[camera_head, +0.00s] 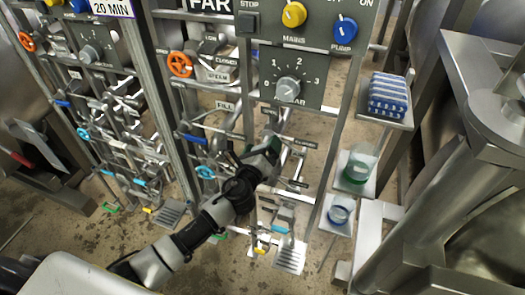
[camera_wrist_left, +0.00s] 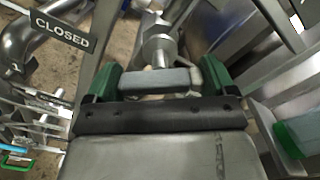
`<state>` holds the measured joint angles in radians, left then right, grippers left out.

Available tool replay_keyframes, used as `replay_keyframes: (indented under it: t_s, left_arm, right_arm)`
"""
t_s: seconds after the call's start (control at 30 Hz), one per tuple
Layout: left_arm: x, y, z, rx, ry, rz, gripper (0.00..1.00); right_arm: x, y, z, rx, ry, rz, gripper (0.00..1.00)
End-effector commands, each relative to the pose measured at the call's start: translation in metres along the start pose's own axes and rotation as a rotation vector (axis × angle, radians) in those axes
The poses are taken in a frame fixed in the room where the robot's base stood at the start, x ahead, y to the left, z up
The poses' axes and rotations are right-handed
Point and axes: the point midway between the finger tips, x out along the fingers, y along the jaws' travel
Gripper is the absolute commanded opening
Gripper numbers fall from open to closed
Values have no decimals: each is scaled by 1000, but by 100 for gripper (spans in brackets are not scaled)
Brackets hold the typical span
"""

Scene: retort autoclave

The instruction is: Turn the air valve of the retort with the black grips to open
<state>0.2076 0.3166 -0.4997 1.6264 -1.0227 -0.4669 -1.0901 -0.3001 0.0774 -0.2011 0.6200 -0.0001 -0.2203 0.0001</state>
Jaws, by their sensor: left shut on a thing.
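My left gripper (camera_head: 270,151) reaches in from the lower left to the valve rack (camera_head: 322,140) below the right-hand panel. In the left wrist view its two green fingers (camera_wrist_left: 163,78) stand on either side of a grey valve handle (camera_wrist_left: 160,82) and are shut on it. A metal stem (camera_wrist_left: 158,46) runs on beyond the handle. A CLOSED plate (camera_wrist_left: 62,28) is at the upper left of that view. In the head view the gripper hides most of the handle, and I cannot read its label. Black grips cannot be made out. My right gripper is out of view.
The panel above has a grey dial (camera_head: 288,89), a yellow knob (camera_head: 294,14) and a blue knob (camera_head: 344,30). An orange handwheel (camera_head: 180,64) and a blue lever (camera_head: 194,139) are to the left. Shelves at right hold blue-striped cloths (camera_head: 389,95) and a glass beaker (camera_head: 358,166).

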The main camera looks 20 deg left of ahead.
Motion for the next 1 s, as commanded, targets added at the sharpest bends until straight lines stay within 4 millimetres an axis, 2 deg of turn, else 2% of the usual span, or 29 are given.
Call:
replay_keyframes:
  t_s: [0.6,1.0]
  left_arm:
    - [0,2,-2,-581,1,0,61]
    - [0,2,-2,-837,1,1,61]
  right_arm:
    - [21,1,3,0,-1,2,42]
    - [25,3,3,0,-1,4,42]
